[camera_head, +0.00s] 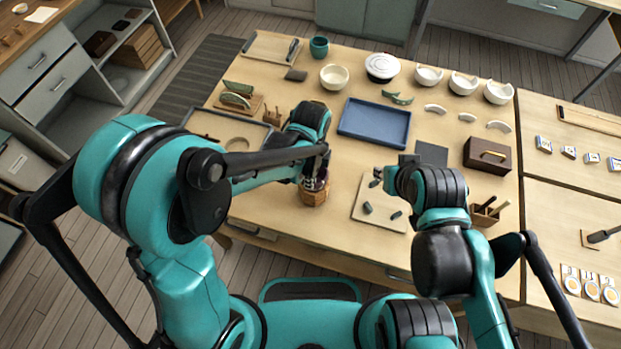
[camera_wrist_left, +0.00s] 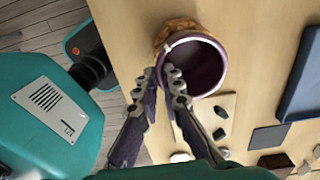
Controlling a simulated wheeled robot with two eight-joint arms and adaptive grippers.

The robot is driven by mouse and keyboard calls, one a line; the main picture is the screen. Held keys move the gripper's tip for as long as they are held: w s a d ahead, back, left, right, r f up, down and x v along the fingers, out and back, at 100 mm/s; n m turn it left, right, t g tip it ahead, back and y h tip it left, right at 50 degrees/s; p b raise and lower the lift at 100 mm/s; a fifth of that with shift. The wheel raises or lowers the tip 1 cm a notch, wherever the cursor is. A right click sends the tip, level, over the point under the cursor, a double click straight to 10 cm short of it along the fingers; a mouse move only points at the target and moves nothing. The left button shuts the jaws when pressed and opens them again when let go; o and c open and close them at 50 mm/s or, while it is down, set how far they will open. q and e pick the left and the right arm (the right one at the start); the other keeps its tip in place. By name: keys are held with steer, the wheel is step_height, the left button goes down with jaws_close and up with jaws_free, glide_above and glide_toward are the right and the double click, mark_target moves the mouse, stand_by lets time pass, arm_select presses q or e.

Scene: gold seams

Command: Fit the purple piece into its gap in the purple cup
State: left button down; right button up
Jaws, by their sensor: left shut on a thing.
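The purple cup (camera_wrist_left: 208,66) sits in a brown, woven-looking holder (camera_wrist_left: 180,27) in the left wrist view, its open mouth facing the camera. The holder also shows in the head view (camera_head: 314,195), at the table's front edge. My left gripper (camera_wrist_left: 162,76) is at the cup's near left rim, its fingers shut on the purple piece, which is mostly hidden between the fingertips. A pale edge shows along the rim beside them. I cannot tell whether the piece is seated in the gap. My right gripper (camera_head: 379,178) hangs over the table to the right; its opening is unclear.
A pale board (camera_head: 368,188) with small dark pieces lies right of the cup. A blue tray (camera_head: 374,123) lies behind. White bowls (camera_head: 463,83) and shards stand at the back right. A brown box (camera_head: 487,156) is near the right edge. A wooden tray (camera_head: 236,139) lies at left.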

stand_by(0.3)
arm_select(q)
steer(key=c, duration=1.1)
jaws_free()
steer(key=shift+r, duration=0.1)
steer(key=shift+r+p, duration=2.15)
steer(key=shift+r, duration=0.75)
steer(key=s+a+r+n+t+b, duration=0.1)
steer(key=s+a+n+t+b, duration=0.1)
steer(key=a+n, duration=0.4)
steer(key=s+a+r+n+t+b, duration=0.1)
steer(key=s+a+n+t+b, duration=0.1)
steer(key=a+n, duration=0.4)
steer(key=s+a+r+n+t+b, duration=0.1)
steer(key=s+a+n+t+b, duration=0.1)
steer(key=a+n+b, duration=0.3)
steer(key=shift+a+r+n+t+b, duration=0.15)
steer(key=shift+n+t, duration=0.1)
steer(key=shift+n, duration=0.5)
steer(key=shift+a+f+n+t+b, duration=0.1)
steer(key=shift+a+n+t, duration=0.15)
steer(key=shift+n, duration=0.45)
steer(key=shift+a+r+n+t+b, duration=0.1)
steer(key=shift+n+t, duration=0.2)
steer(key=shift+n, duration=0.45)
